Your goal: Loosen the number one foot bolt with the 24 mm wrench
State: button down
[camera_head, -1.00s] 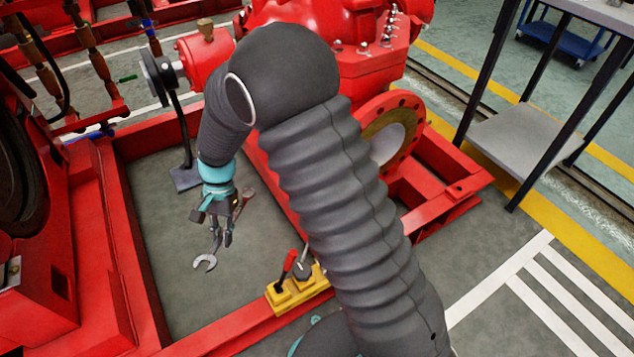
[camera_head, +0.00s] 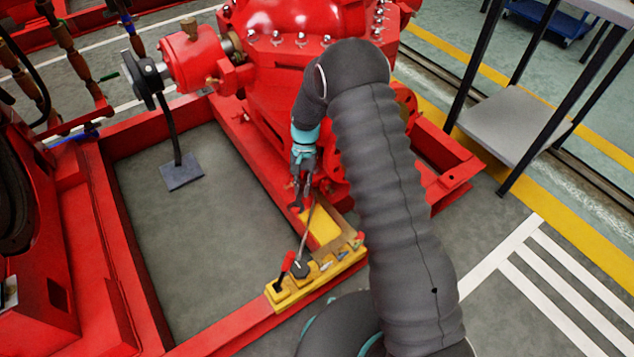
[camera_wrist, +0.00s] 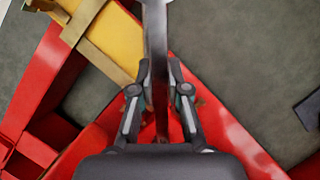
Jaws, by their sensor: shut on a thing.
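In the wrist view my gripper (camera_wrist: 158,88) is shut on a grey metal wrench (camera_wrist: 157,45). The wrench shaft runs up between the fingers and out of the top of the picture, so its far end is hidden there. I cannot make out the number one foot bolt in either view.
A yellow tool tray (camera_head: 343,268) with a red-handled tool (camera_head: 287,263) and small parts lies on the near red frame (camera_head: 232,333). The red pump (camera_head: 285,75) stands behind. A black-stemmed pedal (camera_head: 181,172) is left. Bare floor (camera_head: 200,240) fills the frame's middle.

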jog(key=shift+w+d+f, duration=0.1)
jog(key=shift+w+d, duration=0.2)
jog(key=shift+d, duration=0.1)
